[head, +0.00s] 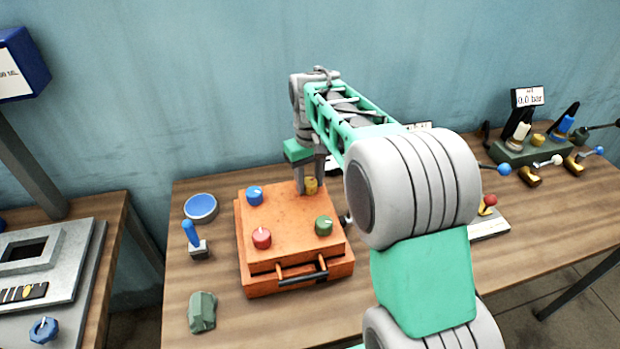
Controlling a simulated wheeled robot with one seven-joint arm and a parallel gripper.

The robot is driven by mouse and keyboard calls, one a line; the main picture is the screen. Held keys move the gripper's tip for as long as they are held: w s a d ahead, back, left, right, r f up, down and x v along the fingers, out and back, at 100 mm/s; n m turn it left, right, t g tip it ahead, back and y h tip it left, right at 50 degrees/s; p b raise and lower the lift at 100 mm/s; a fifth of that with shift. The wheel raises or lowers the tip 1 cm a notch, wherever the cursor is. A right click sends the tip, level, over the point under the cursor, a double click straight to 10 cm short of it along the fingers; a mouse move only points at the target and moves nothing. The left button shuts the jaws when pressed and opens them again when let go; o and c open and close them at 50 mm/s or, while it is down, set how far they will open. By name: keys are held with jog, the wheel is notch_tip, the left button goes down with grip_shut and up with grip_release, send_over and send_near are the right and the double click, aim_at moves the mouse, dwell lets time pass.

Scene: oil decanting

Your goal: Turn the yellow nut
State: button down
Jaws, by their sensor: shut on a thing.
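The yellow nut (311,186) sits at the back right corner of the orange box (284,222) on the table. My gripper (307,184) points down from above and is shut on the yellow nut; its fingers partly hide it. The box top also bears a blue knob (254,196) at the back left, a red knob (262,238) at the front left and a green knob (324,225) at the front right. A handle (302,274) is on the box's front.
A blue-topped round dish (201,208), a blue joystick (194,240) and a green-grey lump (203,312) stand left of the box. A valve stand with a gauge (528,97) is at the far right.

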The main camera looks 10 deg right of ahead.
aim_at(310, 181)
jog(key=n, duration=0.6)
jog(key=shift+p, duration=0.3)
jog(key=n, duration=0.6)
jog(key=shift+w+n, duration=0.1)
jog(key=shift+n, duration=0.3)
jog(key=c, duration=0.9)
grip_release()
notch_tip(310, 181, up, 8)
jog(key=shift+f, duration=0.1)
